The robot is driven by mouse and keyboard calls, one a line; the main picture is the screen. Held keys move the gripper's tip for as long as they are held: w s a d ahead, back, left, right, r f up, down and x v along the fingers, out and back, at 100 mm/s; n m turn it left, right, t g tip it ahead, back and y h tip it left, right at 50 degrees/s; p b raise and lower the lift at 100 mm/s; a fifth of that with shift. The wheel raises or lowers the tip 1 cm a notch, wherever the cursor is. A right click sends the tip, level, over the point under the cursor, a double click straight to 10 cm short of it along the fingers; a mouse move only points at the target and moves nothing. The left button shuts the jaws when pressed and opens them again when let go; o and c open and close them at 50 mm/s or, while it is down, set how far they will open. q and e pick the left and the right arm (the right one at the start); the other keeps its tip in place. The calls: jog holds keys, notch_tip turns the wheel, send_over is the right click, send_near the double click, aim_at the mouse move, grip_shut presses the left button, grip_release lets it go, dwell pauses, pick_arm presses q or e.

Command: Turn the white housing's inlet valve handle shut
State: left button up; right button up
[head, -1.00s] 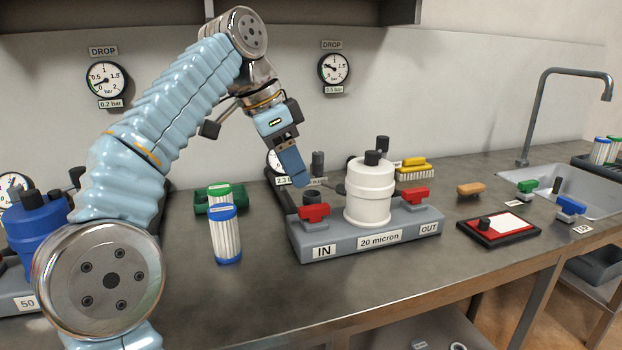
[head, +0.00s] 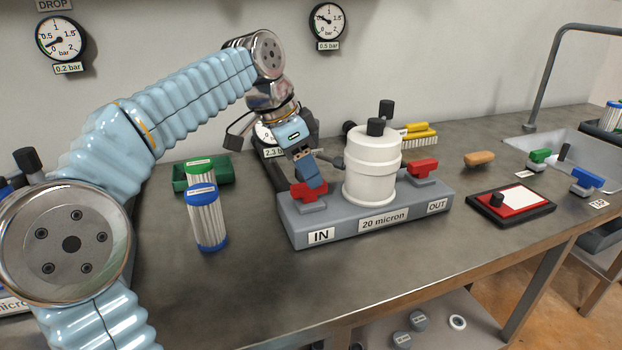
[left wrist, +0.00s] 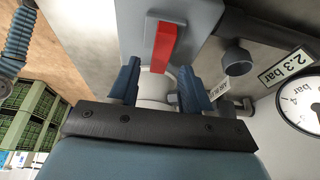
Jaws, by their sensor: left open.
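The white housing (head: 371,168) stands upright on a grey manifold base (head: 372,220) labelled "20 micron", with IN at the left and OUT at the right. Its red inlet valve handle (head: 306,192) is at the IN end, partly hidden by my left gripper (head: 313,182). In the left wrist view, the red handle (left wrist: 162,45) lies just ahead of and between the open blue fingers of my left gripper (left wrist: 158,68). I cannot tell whether either finger touches it. The red outlet handle (head: 424,167) is at the OUT end. My right gripper is out of view.
A blue-capped filter (head: 207,220) and a green tray (head: 215,172) stand left of the manifold. A sink (head: 570,150) is at far right. The front counter is clear.

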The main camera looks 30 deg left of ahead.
aim_at(309, 192)
pick_arm(q)
jog(key=shift+x, duration=1.35)
grip_shut()
